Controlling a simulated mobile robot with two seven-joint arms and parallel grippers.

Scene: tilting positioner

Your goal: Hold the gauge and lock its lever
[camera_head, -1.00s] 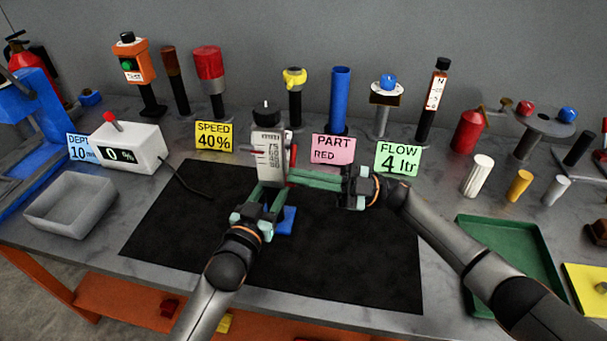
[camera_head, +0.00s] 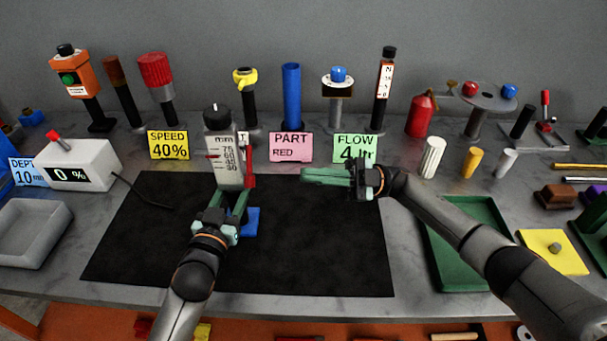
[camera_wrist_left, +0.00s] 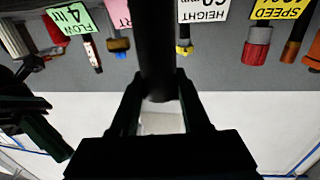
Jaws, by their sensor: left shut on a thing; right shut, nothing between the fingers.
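The gauge (camera_head: 222,155) is a pale upright body with a printed scale, a red pointer and a black knob on top. Its red lever (camera_head: 250,172) is on its right side and hangs roughly upright. My left gripper (camera_head: 238,203) is shut on the gauge's lower part and holds it over the black mat. In the left wrist view a dark round shaft (camera_wrist_left: 158,50) stands between the fingers. My right gripper (camera_head: 306,176) is shut and empty, right of the lever with a gap between. A white height card (camera_wrist_left: 203,8) is mostly hidden behind the gauge in the head view.
A blue piece (camera_head: 251,222) is on the black mat (camera_head: 310,250) beside my left gripper. Coloured cards and several posts line the back. A white display box (camera_head: 80,165) stands left, a green tray (camera_head: 440,270) right. The mat's right half is mostly clear.

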